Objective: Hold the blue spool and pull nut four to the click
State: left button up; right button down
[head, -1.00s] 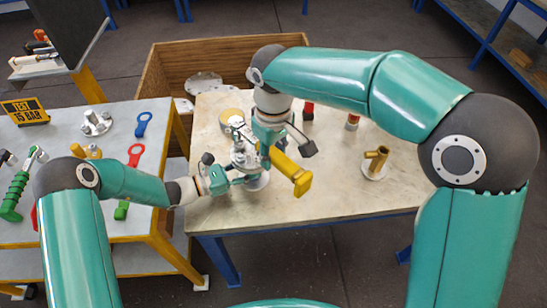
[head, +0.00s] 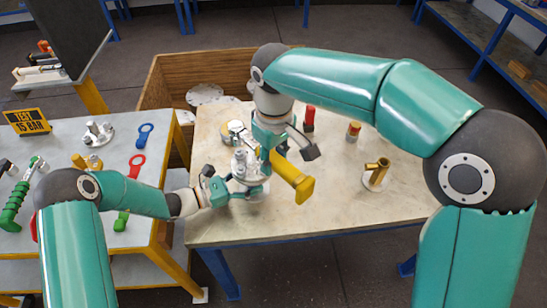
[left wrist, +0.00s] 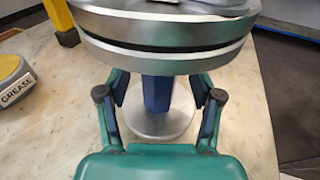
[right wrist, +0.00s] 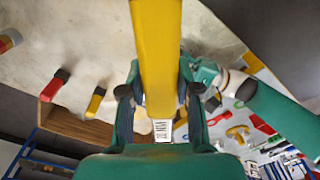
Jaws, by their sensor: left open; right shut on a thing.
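The blue spool (left wrist: 157,92) stands upright under a thick metal flange (left wrist: 165,35) on a round pale base (left wrist: 160,127). In the head view the flanged vessel (head: 241,163) with its nuts stands near the table's left side. My left gripper (left wrist: 160,96) is open, one finger on each side of the spool, with gaps showing; it also shows in the head view (head: 240,190). Nut four cannot be told apart.
A brass fitting (head: 376,173) and a small red-capped container (head: 353,131) stand right on the table (head: 330,205). A grease tin (left wrist: 14,80) is near the vessel. A side table (head: 120,190) holds tools. The table's front right is clear.

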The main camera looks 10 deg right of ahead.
pick_arm(q)
jog(key=shift+a, duration=0.15)
jog(key=v, duration=1.1)
jog(key=shift+s+a, duration=0.1)
jog(key=shift+a, duration=0.2)
jog(key=shift+s+f, duration=0.1)
jog(key=shift+s, duration=0.05)
